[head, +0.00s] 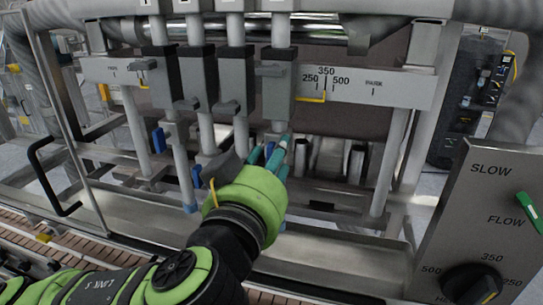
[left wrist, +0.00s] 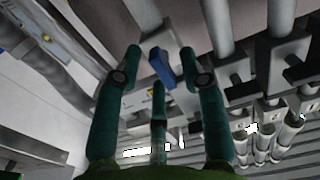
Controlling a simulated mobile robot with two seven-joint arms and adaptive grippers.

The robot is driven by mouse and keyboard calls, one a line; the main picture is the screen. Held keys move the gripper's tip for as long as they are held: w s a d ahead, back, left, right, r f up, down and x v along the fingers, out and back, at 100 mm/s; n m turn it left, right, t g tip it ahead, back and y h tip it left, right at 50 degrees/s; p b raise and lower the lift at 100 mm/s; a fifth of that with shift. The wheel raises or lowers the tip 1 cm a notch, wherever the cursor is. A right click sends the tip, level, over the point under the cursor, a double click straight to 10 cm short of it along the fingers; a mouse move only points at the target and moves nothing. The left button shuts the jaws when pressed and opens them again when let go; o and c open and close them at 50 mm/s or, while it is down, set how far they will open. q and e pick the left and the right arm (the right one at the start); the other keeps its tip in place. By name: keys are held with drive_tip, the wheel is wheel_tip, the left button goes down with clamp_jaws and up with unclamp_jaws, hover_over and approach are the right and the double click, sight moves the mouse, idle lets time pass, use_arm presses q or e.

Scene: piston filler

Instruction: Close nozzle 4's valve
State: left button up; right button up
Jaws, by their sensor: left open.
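Nozzle 4 (head: 281,30) is the rightmost of the row of vertical grey tubes in the head view. My left gripper (head: 270,153), with teal fingers, is at the lower part of this nozzle, in front of its valve. In the left wrist view, a blue valve lever (left wrist: 161,68) sits on a grey block, slightly tilted, between the spread tips of my left gripper (left wrist: 160,58). The fingers look open around the lever; contact cannot be told. In the head view the fingers and green hand mostly hide this valve. My right gripper is not in view.
Other blue valve levers (head: 158,140) sit on the nozzles to the left. A scale plate (head: 400,88) lies behind. A grey control panel (head: 490,230) with a black knob (head: 472,285) stands at right. A black-handled guard frame (head: 45,180) and conveyor (head: 100,250) are at left.

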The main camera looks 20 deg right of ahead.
use_arm(q)
clamp_jaws()
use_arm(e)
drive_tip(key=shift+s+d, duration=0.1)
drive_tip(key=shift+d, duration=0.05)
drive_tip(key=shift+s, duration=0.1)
use_arm(q)
drive_tip(key=shift+a+f+m+b, duration=0.1)
drive_tip(key=shift+m+b, duration=1.1)
drive_tip(key=shift+m, duration=3.25)
drive_tip(key=shift+a+f+m+b, duration=0.1)
drive_tip(key=shift+m+b, duration=1.05)
drive_tip(key=shift+m, duration=3.3)
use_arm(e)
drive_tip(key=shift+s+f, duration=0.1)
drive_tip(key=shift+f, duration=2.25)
